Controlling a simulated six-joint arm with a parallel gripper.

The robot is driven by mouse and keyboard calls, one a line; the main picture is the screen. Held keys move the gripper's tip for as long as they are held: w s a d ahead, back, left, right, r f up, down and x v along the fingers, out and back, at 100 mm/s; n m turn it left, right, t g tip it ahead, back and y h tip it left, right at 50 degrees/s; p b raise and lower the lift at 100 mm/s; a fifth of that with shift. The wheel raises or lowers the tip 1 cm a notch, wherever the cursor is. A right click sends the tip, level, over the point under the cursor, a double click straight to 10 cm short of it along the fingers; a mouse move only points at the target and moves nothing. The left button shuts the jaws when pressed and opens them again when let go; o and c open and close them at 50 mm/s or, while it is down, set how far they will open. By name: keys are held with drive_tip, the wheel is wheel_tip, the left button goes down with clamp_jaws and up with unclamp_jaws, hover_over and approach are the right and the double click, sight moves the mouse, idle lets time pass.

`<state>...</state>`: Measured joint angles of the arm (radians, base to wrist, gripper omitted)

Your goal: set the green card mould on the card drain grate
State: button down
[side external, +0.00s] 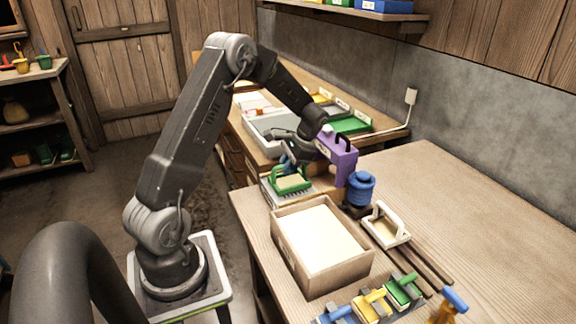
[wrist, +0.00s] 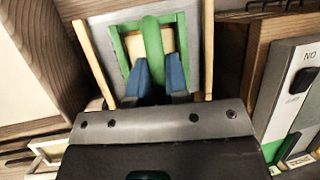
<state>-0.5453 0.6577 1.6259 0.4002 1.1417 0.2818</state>
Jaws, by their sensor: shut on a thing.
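The green card mould (side external: 291,181) has a green frame, a tan inside and an arched green handle. It is level over the grey card drain grate (side external: 270,196), on or just above it; I cannot tell whether they touch. My gripper (side external: 288,164) is above the mould and shut on its handle. In the wrist view, the blue fingertips of my gripper (wrist: 159,70) pinch the green handle of the mould (wrist: 152,38). The grey grate (wrist: 102,32) surrounds the mould there, with a pale wooden bar at each side. The lower part of the mould is hidden by the fingers.
An open wooden box (side external: 317,283) with white contents stands in front of the grate. A purple block (side external: 341,160) and a blue ribbed object (side external: 360,187) stand close to the right.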

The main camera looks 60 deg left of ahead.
drive_tip(key=shift+f, duration=0.4)
idle(0.3)
drive_tip(key=c, duration=1)
unclamp_jaws()
drive_tip(key=shift+c, duration=0.2)
drive_tip(key=shift+r, duration=0.1)
drive_tip(key=v, duration=1.4)
drive_tip(key=s+d+r+t, duration=0.2)
drive_tip(key=s+d+r, duration=0.15)
drive_tip(key=d, duration=0.35)
drive_tip(key=s+d+r+t, duration=0.3)
drive_tip(key=d+r, duration=0.2)
drive_tip(key=d, duration=0.2)
drive_tip(key=s+d+f+t+h, duration=0.1)
drive_tip(key=s+d+t, duration=0.4)
drive_tip(key=s+d, duration=0.6)
drive_tip(key=s+h, duration=0.1)
drive_tip(key=s, duration=0.2)
drive_tip(key=shift+d, duration=0.4)
